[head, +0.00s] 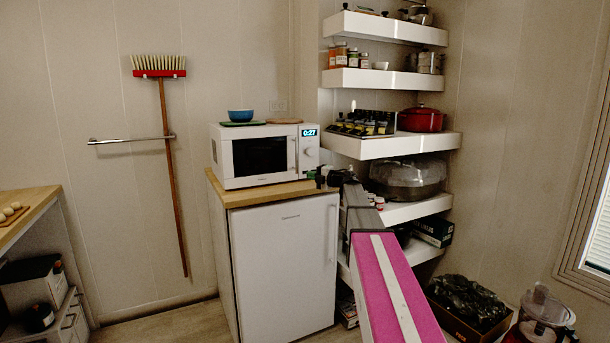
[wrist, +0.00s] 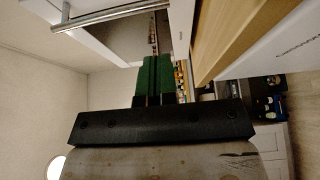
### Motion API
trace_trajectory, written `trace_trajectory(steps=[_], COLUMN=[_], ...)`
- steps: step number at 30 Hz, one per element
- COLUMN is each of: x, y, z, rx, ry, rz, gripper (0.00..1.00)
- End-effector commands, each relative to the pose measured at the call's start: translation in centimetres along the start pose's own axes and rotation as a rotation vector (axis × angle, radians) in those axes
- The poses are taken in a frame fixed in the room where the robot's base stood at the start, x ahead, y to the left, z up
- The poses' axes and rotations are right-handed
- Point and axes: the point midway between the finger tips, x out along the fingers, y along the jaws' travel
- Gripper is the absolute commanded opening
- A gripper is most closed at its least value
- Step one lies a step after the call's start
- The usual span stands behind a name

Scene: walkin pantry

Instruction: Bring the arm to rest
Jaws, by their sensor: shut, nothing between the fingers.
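My arm (head: 392,285), pink and grey, reaches forward from the lower right of the head view. Its end is beside the right side of the white microwave (head: 265,153). My gripper (head: 322,177) is small and partly hidden there, just above the wooden counter. In the wrist view, the two green fingers of my gripper (wrist: 155,75) lie together with nothing between them. The microwave's metal handle (wrist: 108,14) shows at the upper left, apart from the fingers. The edge of the wooden counter (wrist: 235,42) runs close on the right.
A white fridge (head: 285,268) stands under the counter. White shelves (head: 400,147) with jars, bottles and a red pot (head: 420,119) are close behind and right of my arm. A box with a dark bag (head: 467,302) and a red appliance (head: 538,318) stand low at the right.

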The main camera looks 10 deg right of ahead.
Motion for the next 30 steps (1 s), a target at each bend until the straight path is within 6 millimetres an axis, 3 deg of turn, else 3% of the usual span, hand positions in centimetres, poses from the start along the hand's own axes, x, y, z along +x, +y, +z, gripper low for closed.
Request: trace_trajectory(steps=[3, 7, 14, 18, 23, 26, 30], x=[-2.8, -4.9, -5.9, -6.1, -7.3, -8.7, -11.3], y=[0.0, 0.0, -0.5, -1.6, -4.3, -7.1, -12.3], z=[0.1, 0.3, 0.3, 0.4, 0.8, 0.7, -0.2], rx=[0.0, 0.0, 0.034, 0.124, 0.291, 0.424, 0.634], ry=[-0.002, -0.001, -0.058, -0.202, -0.435, -0.598, -0.834], rz=[0.0, 0.0, 0.04, 0.125, 0.221, 0.259, 0.268], gripper=[0.0, 0.0, 0.0, 0.0, 0.0, 0.0, 0.0])
